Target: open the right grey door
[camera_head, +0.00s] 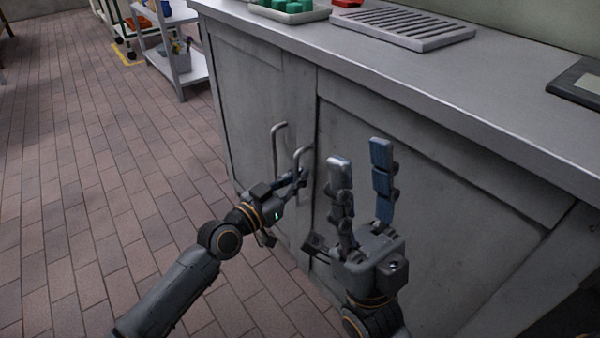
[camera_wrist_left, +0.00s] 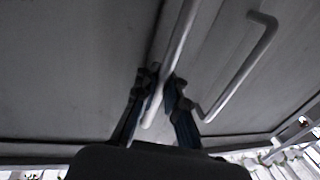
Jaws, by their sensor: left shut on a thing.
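The right grey door (camera_head: 420,200) is a flat panel under the counter, beside the left grey door (camera_head: 250,110); it looks closed or nearly so. Its bar handle (camera_head: 301,157) stands upright near the seam. My left gripper (camera_head: 294,180) is shut on the lower part of this handle. In the left wrist view, the handle (camera_wrist_left: 180,35) runs between the two fingers of the left gripper (camera_wrist_left: 163,90). The left door's handle (camera_head: 275,150) is free beside it. My right gripper (camera_head: 361,150) is open and empty, fingers up, in front of the right door.
The grey countertop (camera_head: 390,75) overhangs the doors. It carries a slotted metal rack (camera_head: 400,25), a tray of green items (camera_head: 290,12) and a dark device (camera_head: 580,85). A shelf cart (camera_head: 180,55) stands at the back left. The brick floor (camera_head: 90,170) at left is clear.

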